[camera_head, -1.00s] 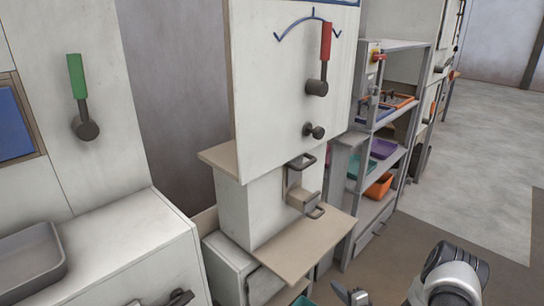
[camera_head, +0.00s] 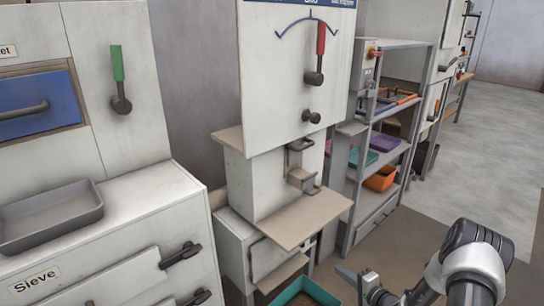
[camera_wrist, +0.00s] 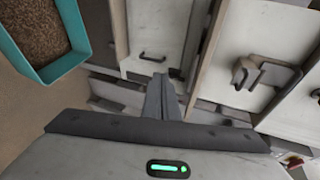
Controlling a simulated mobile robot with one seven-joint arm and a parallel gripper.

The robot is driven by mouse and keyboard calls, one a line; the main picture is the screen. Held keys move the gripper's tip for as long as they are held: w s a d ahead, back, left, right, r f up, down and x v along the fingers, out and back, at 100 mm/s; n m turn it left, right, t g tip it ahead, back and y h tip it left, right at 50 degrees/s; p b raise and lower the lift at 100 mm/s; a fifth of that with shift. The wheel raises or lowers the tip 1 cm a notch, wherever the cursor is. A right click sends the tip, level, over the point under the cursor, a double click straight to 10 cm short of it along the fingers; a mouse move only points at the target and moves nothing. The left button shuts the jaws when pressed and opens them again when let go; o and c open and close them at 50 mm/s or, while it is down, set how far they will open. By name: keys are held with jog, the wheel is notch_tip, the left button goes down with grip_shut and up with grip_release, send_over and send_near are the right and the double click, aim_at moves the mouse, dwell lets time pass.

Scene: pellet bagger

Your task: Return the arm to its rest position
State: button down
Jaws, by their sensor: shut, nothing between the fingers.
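My gripper (camera_wrist: 163,98) shows in the wrist view with its fingers together and nothing between them. In the head view my arm rises from the lower right, and part of my gripper (camera_head: 362,286) shows low in front of the bagger. The white bagger cabinet (camera_head: 290,95) has a red lever (camera_head: 320,40) pointing up, a dark knob and a beige shelf (camera_head: 300,218). My gripper holds nothing. In the head view its fingertips are small and hard to make out.
A teal bin (camera_head: 303,290) stands on the floor below the shelf; in the wrist view the bin (camera_wrist: 70,65) holds brown pellets. A rack (camera_head: 372,190) with coloured trays stands to the right. A grey tray (camera_head: 50,215) sits on the left sieve cabinet. Open floor (camera_head: 490,130) lies right.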

jog(key=a+r+n+g+y, duration=0.25)
jog(key=a+r, duration=0.25)
jog(key=r, duration=0.4)
jog(key=a+r+n+g+y, duration=0.2)
jog(key=a+r+n, duration=0.15)
jog(key=r, duration=0.45)
jog(key=s+a+r+n+g+h, duration=0.1)
jog(key=s+a+r+n+g, duration=0.2)
jog(key=s+r, duration=0.35)
jog(key=s+a+r+n+g+h, duration=0.1)
jog(key=s+a+r+g, duration=0.1)
jog(key=s+a+r, duration=0.4)
jog(key=s+d+r+n+t+h, duration=0.1)
jog(key=s+d+r+h, duration=0.2)
jog(key=s+r, duration=0.3)
jog(key=s+d+r+n+t+h, duration=0.1)
jog(key=s+d+r+h, duration=0.15)
jog(key=s, duration=0.55)
jog(key=s+d+r+t+h, duration=0.1)
jog(key=s+d+r+h, duration=0.1)
jog(key=s+r+h, duration=0.35)
notch_tip(320, 180, up, 22)
jog(key=s+y+p, duration=0.1)
jog(key=s+p, duration=0.1)
jog(key=p, duration=2)
jog(key=shift+r+g+y, duration=0.2)
jog(key=shift+g+y, duration=0.15)
